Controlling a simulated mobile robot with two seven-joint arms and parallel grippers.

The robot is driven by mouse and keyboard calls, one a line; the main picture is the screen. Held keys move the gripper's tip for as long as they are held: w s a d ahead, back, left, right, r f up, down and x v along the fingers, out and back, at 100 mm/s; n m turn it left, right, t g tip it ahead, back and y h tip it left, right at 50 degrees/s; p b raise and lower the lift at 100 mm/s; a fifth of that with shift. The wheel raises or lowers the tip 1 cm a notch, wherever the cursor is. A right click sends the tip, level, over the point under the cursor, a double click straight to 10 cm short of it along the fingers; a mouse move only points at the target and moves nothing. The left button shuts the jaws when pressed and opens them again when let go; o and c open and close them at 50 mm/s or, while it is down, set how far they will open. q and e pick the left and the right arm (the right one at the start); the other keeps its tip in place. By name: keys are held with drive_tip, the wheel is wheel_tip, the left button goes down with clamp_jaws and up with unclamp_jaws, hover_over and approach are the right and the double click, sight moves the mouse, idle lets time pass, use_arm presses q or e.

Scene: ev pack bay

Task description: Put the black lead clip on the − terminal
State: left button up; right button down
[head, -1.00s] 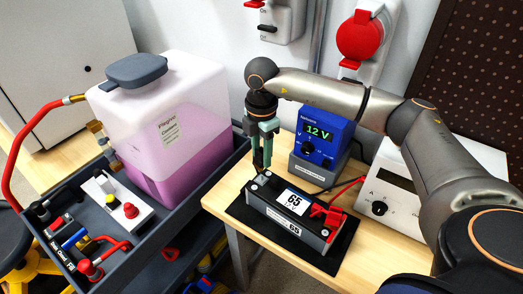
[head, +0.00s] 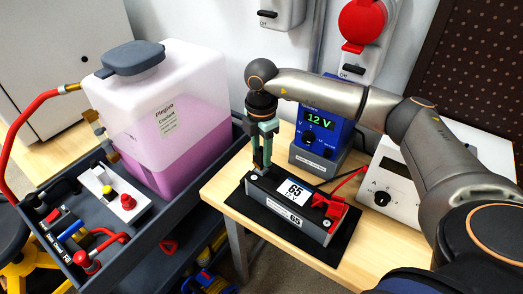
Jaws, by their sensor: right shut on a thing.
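The battery (head: 262,209), labelled 65, lies on a black mat on the wooden table. A red clip (head: 328,206) sits at its right end. My right gripper (head: 261,165) points down at the battery's left end, where the other terminal lies. It is shut on a small dark thing that looks like the black lead clip, mostly hidden by the fingers. The fingertips are at or just above the battery top; I cannot tell whether the clip touches the terminal. My left gripper is not in view.
A blue 12 V supply (head: 322,127) stands behind the battery, and a white instrument (head: 388,187) stands to its right. At left, a grey cart (head: 196,192) carries a tank of pink coolant (head: 165,135). The wooden table (head: 222,190) is bare at its left edge.

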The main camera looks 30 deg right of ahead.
drive_tip(key=shift+f+b, duration=0.3)
drive_tip(key=shift+f, duration=0.25)
idle(0.7)
